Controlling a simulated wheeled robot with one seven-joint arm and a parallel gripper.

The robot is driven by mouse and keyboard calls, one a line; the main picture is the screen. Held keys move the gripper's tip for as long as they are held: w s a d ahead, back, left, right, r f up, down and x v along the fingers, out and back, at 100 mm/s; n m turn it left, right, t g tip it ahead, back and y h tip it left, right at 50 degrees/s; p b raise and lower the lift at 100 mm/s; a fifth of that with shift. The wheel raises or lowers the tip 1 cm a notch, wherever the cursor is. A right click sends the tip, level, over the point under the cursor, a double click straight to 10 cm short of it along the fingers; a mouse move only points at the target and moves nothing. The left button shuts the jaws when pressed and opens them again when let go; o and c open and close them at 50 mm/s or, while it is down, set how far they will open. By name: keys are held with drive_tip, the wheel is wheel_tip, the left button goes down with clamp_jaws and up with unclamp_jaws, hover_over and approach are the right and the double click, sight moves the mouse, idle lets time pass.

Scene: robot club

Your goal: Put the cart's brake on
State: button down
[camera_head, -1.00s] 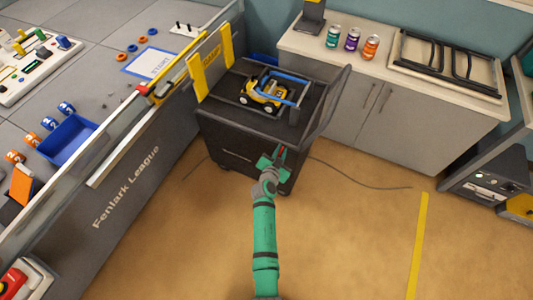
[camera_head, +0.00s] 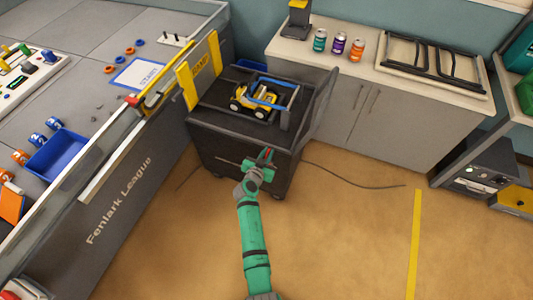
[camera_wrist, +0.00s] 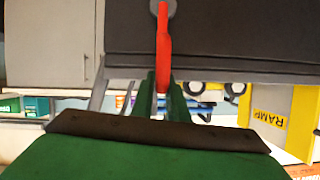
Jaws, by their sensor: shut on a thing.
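The cart (camera_head: 230,147) is dark grey and stands on the floor beside the league table. Its brake lever is red and shows at my gripper (camera_head: 263,158) in the head view. In the wrist view the red lever (camera_wrist: 163,45) hangs from a round grey pivot on the cart's dark face. Its far end lies between the green fingers of my gripper (camera_wrist: 164,98), which are shut on it. In the head view my gripper hides part of the lever. A yellow toy truck (camera_head: 248,103) with a blue bar sits on the cart's top.
A yellow ramp panel (camera_head: 190,85) stands at the cart's left, against the league table (camera_head: 120,195). A cabinet (camera_head: 385,115) with several cans stands behind. A dark cable (camera_head: 350,183) lies on the floor at right. The floor in front is clear.

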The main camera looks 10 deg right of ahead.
drive_tip(key=shift+s+a+f, duration=0.1)
drive_tip(key=shift+a+f, duration=0.15)
drive_tip(key=shift+f, duration=0.05)
idle(0.5)
drive_tip(key=c, duration=1.8)
unclamp_jaws()
drive_tip(key=shift+o, duration=0.2)
drive_tip(key=shift+d+r, duration=0.1)
drive_tip(key=v, duration=1.1)
drive_tip(key=shift+d, duration=0.1)
